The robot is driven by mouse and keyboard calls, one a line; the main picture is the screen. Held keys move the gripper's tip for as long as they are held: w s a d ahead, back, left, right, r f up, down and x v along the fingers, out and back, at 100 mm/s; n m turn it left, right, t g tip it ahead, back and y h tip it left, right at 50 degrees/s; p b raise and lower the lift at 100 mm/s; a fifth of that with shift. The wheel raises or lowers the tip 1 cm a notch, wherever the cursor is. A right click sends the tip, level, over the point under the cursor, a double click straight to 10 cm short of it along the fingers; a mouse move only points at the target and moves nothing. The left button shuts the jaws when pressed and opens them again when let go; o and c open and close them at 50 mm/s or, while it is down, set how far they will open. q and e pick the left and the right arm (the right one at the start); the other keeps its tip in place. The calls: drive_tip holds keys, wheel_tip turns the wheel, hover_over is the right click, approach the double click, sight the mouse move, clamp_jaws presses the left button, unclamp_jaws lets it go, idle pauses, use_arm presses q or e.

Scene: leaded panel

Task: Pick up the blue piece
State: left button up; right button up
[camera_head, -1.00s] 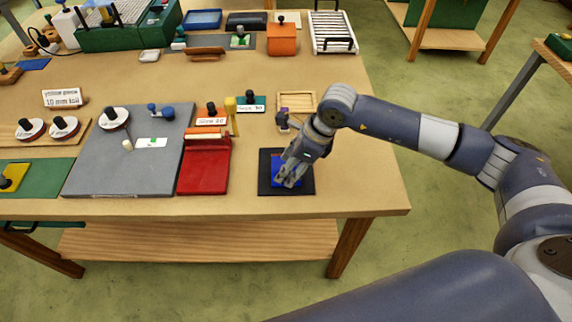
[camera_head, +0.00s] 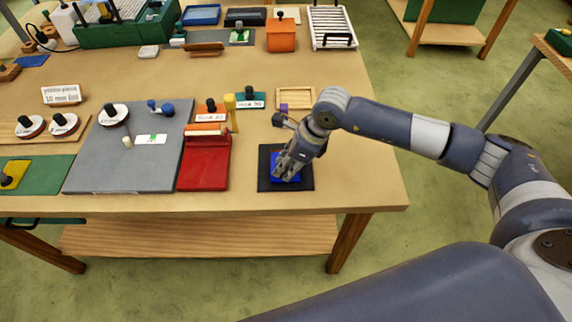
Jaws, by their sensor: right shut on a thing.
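The blue piece (camera_head: 293,176) lies over a black square mat (camera_head: 302,185) near the front right of the table. My right gripper (camera_head: 284,174) reaches down over it from the upper right. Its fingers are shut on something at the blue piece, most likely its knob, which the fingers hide. Whether the blue piece touches the mat or is slightly above it cannot be told. My left gripper is not in view.
A red tray (camera_head: 205,165) stands just left of the mat, beside a large grey board (camera_head: 95,160). A shallow wooden tray (camera_head: 296,97) lies behind the gripper. The table (camera_head: 360,180) is bare to the right of the mat.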

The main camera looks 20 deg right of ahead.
drive_tip(key=shift+w+r+b, duration=0.1)
drive_tip(key=shift+r+b, duration=0.35)
drive_tip(key=shift+r, duration=0.15)
drive_tip(key=shift+s+a+r+b, duration=0.1)
drive_tip(key=shift+s+r+b, duration=0.05)
drive_tip(key=shift+r+b, duration=0.3)
drive_tip(key=shift+s+a+r+b, duration=0.15)
drive_tip(key=shift+r+b, duration=0.2)
drive_tip(key=shift+r, duration=0.2)
drive_tip(key=s+a+r+b, duration=0.1)
drive_tip(key=s+a+b, duration=0.4)
drive_tip(key=s+a, duration=0.4)
drive_tip(key=shift+s+a+r, duration=0.2)
drive_tip(key=shift+s+r, duration=0.2)
drive_tip(key=shift+s, duration=1.15)
drive_tip(key=shift+o, duration=0.3)
drive_tip(key=shift+c, duration=0.3)
